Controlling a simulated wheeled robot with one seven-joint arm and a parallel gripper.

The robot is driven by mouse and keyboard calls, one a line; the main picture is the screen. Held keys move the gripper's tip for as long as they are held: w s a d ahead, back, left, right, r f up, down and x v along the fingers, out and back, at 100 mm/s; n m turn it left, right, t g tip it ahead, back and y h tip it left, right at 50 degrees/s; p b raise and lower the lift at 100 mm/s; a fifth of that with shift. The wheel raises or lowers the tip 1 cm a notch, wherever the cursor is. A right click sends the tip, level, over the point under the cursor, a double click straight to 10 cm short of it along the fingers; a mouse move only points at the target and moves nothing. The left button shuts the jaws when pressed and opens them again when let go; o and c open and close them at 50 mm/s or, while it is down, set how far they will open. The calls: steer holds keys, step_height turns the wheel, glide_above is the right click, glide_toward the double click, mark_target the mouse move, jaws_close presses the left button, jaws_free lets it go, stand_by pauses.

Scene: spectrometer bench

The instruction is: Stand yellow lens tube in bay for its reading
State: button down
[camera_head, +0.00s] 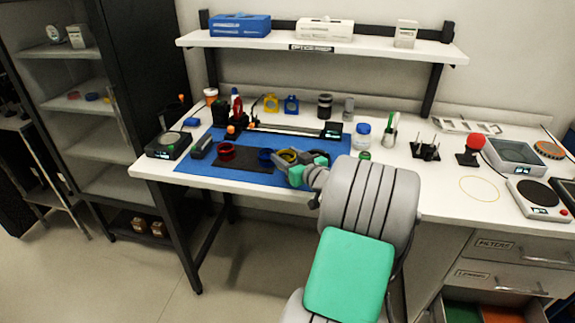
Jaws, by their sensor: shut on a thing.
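A yellow lens tube (285,157), a short ring-like piece, is at the front of the blue mat (205,168). My gripper (298,162) is shut on it from the right. The fingers and wrist hide part of the tube, and I cannot tell whether it touches the surface below. A red lens tube (227,150) and a blue lens tube (265,156) stand to its left by a dark pad (243,162). I cannot make out which part is the bay.
Yellow (271,103) and blue (291,104) holders stand behind the rail. A dark device (171,145) with a lit screen is at the left.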

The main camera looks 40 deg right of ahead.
steer(key=shift+d+f, duration=0.15)
steer(key=shift+f, duration=0.75)
steer(key=shift+d+f, duration=0.1)
steer(key=shift+f, duration=0.8)
steer(key=shift+f, duration=0.2)
steer(key=c, duration=0.7)
jaws_free()
steer(key=shift+o, duration=0.2)
steer(key=shift+r, duration=0.15)
